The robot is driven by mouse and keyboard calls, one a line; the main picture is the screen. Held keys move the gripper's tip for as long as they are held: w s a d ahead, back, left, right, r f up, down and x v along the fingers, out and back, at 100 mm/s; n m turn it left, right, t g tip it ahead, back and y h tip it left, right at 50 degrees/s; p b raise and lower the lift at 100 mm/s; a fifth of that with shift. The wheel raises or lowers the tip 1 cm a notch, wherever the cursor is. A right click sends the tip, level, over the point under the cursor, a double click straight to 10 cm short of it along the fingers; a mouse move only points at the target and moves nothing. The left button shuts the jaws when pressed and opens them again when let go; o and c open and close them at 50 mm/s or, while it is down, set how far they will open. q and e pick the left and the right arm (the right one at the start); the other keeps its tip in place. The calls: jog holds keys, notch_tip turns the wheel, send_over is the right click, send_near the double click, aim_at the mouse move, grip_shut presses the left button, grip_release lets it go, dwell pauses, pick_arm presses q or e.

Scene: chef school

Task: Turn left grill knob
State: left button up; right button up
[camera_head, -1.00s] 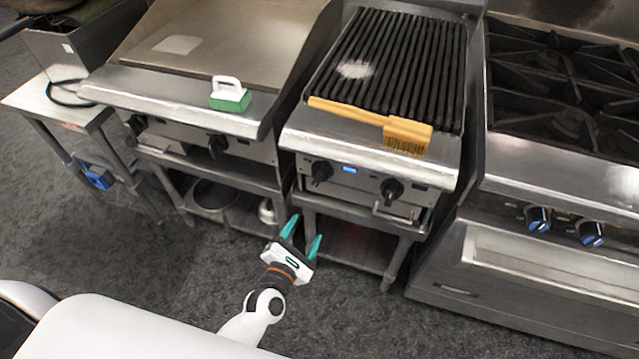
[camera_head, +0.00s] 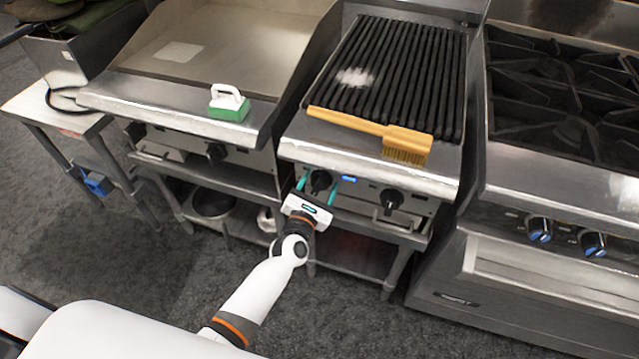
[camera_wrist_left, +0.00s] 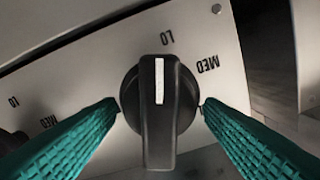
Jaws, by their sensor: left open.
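The left grill knob (camera_head: 320,181) is black and sits on the front panel of the grill (camera_head: 390,165). In the left wrist view the knob (camera_wrist_left: 160,108) fills the middle, its white mark upright and in line with the LO label. My left gripper (camera_head: 318,188) is at the knob. Its teal fingers are open, one on each side of the knob; in the left wrist view the fingertips (camera_wrist_left: 160,106) are close to its sides, and I cannot tell whether they touch. The right grill knob (camera_head: 391,199) is black, further right. My right gripper is not in view.
A yellow brush (camera_head: 370,127) lies across the grill's front edge. A griddle (camera_head: 190,110) with a green scrubber (camera_head: 229,105) stands left. A stove (camera_head: 560,170) with blue-marked knobs stands right. A shelf (camera_head: 350,252) runs below the grill.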

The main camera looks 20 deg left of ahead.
pick_arm(q)
jog(key=shift+w, duration=0.15)
jog(key=shift+c, duration=0.5)
jog(key=c, duration=0.6)
jog(key=shift+o, duration=0.2)
